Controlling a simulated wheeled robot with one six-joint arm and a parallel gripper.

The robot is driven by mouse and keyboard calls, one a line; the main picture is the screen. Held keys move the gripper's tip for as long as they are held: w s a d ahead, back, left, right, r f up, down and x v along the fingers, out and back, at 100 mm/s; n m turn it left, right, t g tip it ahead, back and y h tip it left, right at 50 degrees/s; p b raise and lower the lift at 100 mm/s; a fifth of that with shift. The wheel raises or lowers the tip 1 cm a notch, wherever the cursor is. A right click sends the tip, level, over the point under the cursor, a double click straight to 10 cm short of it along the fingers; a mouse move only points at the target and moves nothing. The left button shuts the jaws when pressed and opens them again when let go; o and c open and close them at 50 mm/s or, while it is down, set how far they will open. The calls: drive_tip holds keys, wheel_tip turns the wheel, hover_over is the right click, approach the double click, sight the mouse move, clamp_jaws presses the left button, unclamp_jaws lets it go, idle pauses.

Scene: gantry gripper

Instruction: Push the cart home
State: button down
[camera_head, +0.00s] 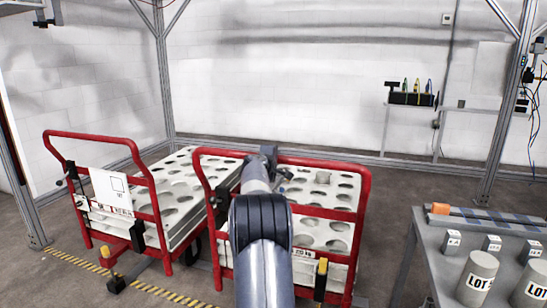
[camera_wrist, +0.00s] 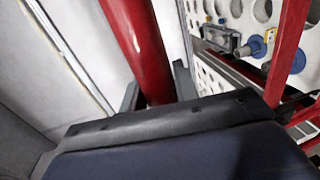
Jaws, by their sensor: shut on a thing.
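Two carts with red tube frames and white hole-patterned decks stand side by side in the head view. My arm reaches over the right cart (camera_head: 338,240), and its wrist is at the top bar of that cart's red handle (camera_head: 325,162). In the wrist view a red tube (camera_wrist: 140,45) runs between the two fingers of my gripper (camera_wrist: 157,88), which is shut on it. My arm hides the middle of the right cart and the grip itself in the head view. The left cart (camera_head: 180,190) stands apart from my gripper, with a white label plate on its frame.
A grey table (camera_head: 430,260) with labelled grey cylinders (camera_head: 477,278) and small blocks stands at the right. Metal frame posts (camera_head: 163,75) rise around the bay. Yellow-black floor tape (camera_head: 160,290) runs in front of the left cart. A wall shelf (camera_head: 410,99) is behind.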

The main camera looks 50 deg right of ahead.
drive_tip(key=shift+d+r, duration=0.2)
drive_tip(key=shift+r, duration=0.25)
drive_tip(key=c, duration=1.5)
unclamp_jaws()
drive_tip(key=o, duration=0.3)
drive_tip(key=shift+d+f, duration=0.15)
drive_tip(key=shift+d, duration=0.05)
drive_tip(key=shift+o, duration=0.4)
drive_tip(key=shift+f, duration=0.1)
drive_tip(key=shift+a, duration=0.15)
drive_tip(key=shift+a, duration=0.25)
drive_tip(key=b+v, duration=0.2)
drive_tip(key=v, duration=0.8)
drive_tip(key=shift+s+b, duration=0.2)
drive_tip(key=shift+b, duration=0.15)
